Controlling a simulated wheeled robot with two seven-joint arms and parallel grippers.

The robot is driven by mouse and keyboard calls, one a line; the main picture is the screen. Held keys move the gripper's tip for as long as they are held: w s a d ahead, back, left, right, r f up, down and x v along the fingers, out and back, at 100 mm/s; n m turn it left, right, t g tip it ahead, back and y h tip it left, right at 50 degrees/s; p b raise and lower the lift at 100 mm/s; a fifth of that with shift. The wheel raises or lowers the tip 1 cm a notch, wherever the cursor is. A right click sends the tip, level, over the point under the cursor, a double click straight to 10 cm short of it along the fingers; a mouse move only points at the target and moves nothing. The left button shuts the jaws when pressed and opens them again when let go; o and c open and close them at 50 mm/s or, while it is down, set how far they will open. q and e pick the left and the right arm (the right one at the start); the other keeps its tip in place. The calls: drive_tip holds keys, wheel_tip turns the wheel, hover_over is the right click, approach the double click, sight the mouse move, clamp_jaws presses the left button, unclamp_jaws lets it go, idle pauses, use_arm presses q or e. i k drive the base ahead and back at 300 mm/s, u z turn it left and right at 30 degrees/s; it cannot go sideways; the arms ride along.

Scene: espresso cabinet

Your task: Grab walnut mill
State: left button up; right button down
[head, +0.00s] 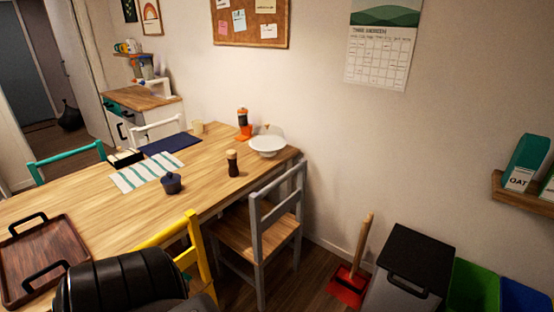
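A walnut mill (232,163), dark brown with a lighter band near the top, stands upright on the wooden dining table (205,180). It is near the table's right edge, in front of the white bowl (267,146) and apart from it. Nothing covers the mill. Neither of my grippers shows in the head view.
A grey chair (262,226) and a yellow chair (196,258) stand along the table's near side. A small dark pot (171,184), a striped runner (147,172), an orange-and-black item (243,126) and a brown tray (40,258) are on the table. A lidded bin (412,262) stands right.

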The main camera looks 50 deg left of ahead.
sight(233, 170)
drive_tip(key=i, duration=0.8)
drive_tip(key=u, duration=0.9)
drive_tip(key=i, duration=0.75)
drive_tip(key=u, duration=0.65)
